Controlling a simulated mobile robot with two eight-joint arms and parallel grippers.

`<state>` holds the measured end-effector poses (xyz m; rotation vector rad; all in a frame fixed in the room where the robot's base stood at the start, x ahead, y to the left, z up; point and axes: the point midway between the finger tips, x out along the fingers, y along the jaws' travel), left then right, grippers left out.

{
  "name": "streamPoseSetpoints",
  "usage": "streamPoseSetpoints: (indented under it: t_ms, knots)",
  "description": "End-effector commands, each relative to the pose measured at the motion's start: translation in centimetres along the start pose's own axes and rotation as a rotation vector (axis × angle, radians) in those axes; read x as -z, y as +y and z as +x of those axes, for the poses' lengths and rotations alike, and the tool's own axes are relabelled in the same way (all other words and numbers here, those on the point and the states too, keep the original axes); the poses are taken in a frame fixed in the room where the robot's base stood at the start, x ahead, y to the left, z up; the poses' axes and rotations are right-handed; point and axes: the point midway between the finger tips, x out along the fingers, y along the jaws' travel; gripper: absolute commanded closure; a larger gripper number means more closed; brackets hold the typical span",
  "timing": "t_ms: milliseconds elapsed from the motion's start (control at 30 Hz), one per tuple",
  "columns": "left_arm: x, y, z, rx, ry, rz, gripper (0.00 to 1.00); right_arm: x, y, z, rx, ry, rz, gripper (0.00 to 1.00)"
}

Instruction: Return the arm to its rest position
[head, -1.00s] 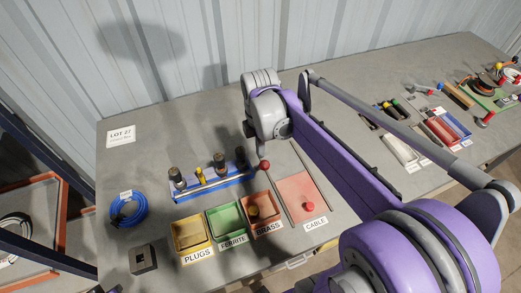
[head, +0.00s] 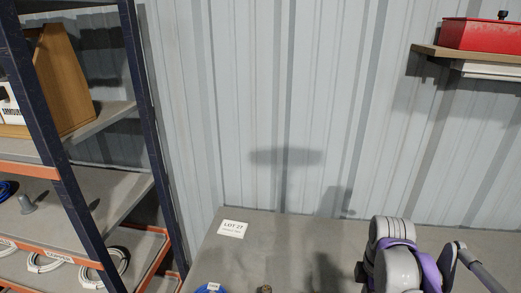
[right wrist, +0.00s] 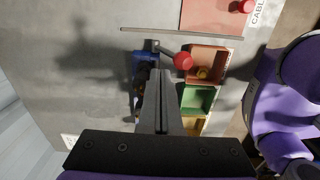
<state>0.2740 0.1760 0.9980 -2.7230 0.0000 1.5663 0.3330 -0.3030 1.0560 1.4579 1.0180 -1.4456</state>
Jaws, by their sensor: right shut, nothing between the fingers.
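My right arm (head: 396,262) shows at the lower right of the head view, over the table. Its gripper is below the picture there. In the right wrist view my right gripper (right wrist: 160,74) is shut and empty, its two dark fingers together, above the table. Beyond the fingers are a blue rack (right wrist: 143,66), partly hidden by them, and a red ball-topped handle (right wrist: 183,61). The brass bin (right wrist: 208,62), green ferrite bin (right wrist: 198,99) and yellow plugs bin (right wrist: 191,126) lie to the right of the fingers. My left gripper is in neither view.
The table (head: 300,243) stands against a corrugated wall, with a LOT 27 card (head: 233,229) at its corner. A dark-framed shelf unit (head: 150,130) stands at left. A wall shelf (head: 440,53) holds a red box (head: 485,35). A pink cable pad (right wrist: 208,18) lies on the table.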

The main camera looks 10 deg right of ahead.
Motion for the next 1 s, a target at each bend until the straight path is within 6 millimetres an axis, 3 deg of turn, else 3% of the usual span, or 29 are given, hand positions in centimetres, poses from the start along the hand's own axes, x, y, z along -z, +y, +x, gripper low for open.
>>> streamPoseSetpoints:
  t_ms: [267, 600, 800, 1000]
  knots:
    - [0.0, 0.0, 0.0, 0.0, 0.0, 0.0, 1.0, 4.2, -3.6, 1.6, -0.164, 0.055, 0.399, 1.0]
    - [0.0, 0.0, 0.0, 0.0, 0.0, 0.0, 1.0, 8.8, -8.5, 4.7, -0.313, 0.327, 1.005, 1.0]
    - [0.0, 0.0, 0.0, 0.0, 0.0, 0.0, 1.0, 9.9, -9.7, 5.6, -0.315, 0.436, 1.177, 1.0]
    - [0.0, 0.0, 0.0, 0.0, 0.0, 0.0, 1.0, 10.0, -9.8, 5.7, -0.313, 0.453, 1.207, 1.0]
